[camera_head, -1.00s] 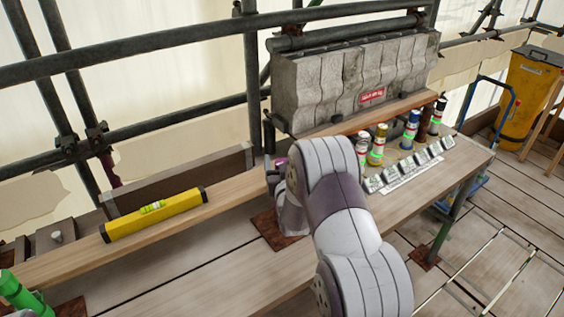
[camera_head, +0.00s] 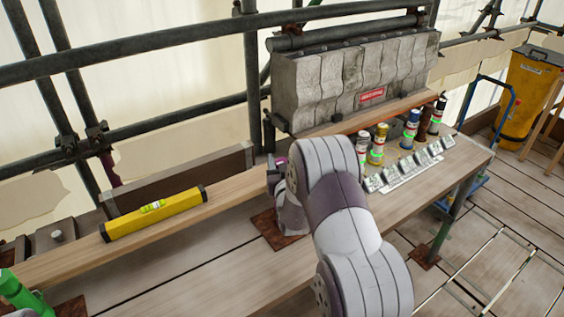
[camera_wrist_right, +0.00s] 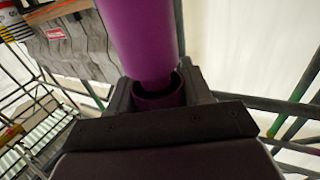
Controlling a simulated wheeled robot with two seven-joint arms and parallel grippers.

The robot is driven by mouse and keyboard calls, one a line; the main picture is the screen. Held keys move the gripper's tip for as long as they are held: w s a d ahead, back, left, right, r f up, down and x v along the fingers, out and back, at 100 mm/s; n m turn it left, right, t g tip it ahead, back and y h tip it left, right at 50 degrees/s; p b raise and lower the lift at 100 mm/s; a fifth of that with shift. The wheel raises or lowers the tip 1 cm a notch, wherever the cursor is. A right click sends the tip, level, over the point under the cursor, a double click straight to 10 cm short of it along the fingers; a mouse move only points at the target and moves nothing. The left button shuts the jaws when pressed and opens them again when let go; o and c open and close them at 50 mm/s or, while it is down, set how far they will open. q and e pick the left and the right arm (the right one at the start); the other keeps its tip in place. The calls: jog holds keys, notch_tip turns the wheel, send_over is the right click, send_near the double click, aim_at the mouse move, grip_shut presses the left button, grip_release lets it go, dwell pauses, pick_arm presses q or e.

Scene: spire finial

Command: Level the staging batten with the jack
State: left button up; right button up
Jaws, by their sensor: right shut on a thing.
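The staging batten (camera_head: 228,191) is a long pale wooden plank running from the lower left towards my right arm. A yellow spirit level (camera_head: 175,209) with a green vial lies on it. My right gripper (camera_wrist_right: 158,98) is shut on a purple cylindrical part (camera_wrist_right: 140,40), which rises between its dark jaws in the right wrist view. In the head view my right arm hides most of this gripper, at the batten's right end. I cannot tell whether the purple part belongs to the jack. A green tubular part (camera_head: 20,294) shows at the lower left edge. My left gripper is out of view.
A grey stone block (camera_head: 350,82) with a red label stands behind on a wooden board. Several spray cans (camera_head: 378,145) and small grey blocks (camera_head: 398,178) stand on the right part of the bench. Scaffold tubes (camera_head: 180,38) run along the back. A yellow bin (camera_head: 527,95) stands far right.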

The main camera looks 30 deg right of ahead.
dwell(0.6)
jog(key=o, duration=1)
jog(key=shift+c, duration=0.2)
jog(key=b+v, duration=0.2)
jog(key=v, duration=1)
jog(key=shift+s, duration=0.35)
jog(key=shift+a, duration=0.1)
